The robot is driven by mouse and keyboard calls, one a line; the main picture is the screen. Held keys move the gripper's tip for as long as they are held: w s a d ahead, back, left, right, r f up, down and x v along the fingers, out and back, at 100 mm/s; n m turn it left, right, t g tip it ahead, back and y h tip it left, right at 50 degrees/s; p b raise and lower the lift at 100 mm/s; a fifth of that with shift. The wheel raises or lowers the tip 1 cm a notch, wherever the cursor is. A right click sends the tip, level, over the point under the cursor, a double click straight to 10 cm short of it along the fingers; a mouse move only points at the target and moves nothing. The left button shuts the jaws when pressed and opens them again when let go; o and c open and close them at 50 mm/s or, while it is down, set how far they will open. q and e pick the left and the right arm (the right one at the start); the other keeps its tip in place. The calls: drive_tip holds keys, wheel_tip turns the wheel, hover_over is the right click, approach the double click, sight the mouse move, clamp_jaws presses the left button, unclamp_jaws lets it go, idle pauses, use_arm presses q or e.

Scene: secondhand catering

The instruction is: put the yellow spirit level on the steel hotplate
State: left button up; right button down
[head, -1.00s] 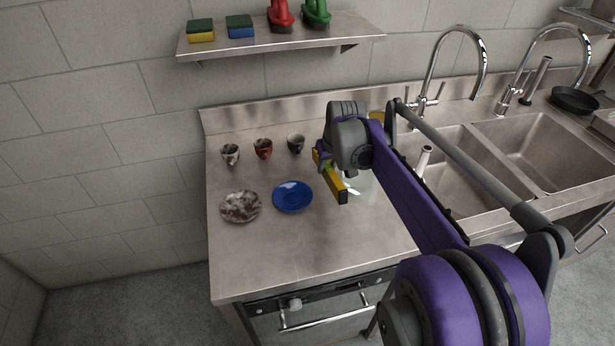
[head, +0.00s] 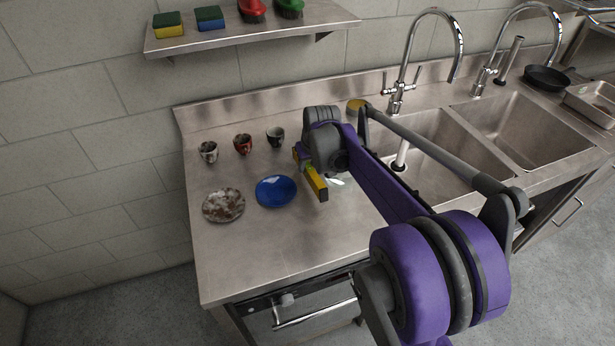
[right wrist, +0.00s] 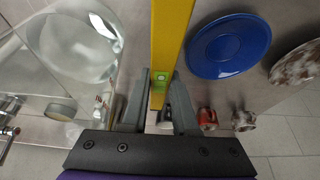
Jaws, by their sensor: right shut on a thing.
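The yellow spirit level (head: 317,184) is held over the counter, just right of the blue plate, in the head view. My right gripper (head: 301,155) is shut on it, partly hidden by its own wrist. In the right wrist view the level (right wrist: 171,45) runs up from between the fingers of the right gripper (right wrist: 160,78), its green vial near the fingertips. I cannot make out a steel hotplate in either view. My left gripper is not in view.
A blue plate (head: 276,191), a mottled plate (head: 223,205) and three cups, one red (head: 243,144), stand on the steel counter (head: 250,250). A clear glass vessel (right wrist: 75,45) is close left in the wrist view. Sinks (head: 535,130), a black pan (head: 546,78) and a steel tray (head: 592,102) are right.

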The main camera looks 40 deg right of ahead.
sight(308, 176)
drive_tip(key=shift+f, duration=2.05)
drive_tip(key=c, duration=0.7)
unclamp_jaws()
drive_tip(key=shift+f, duration=0.1)
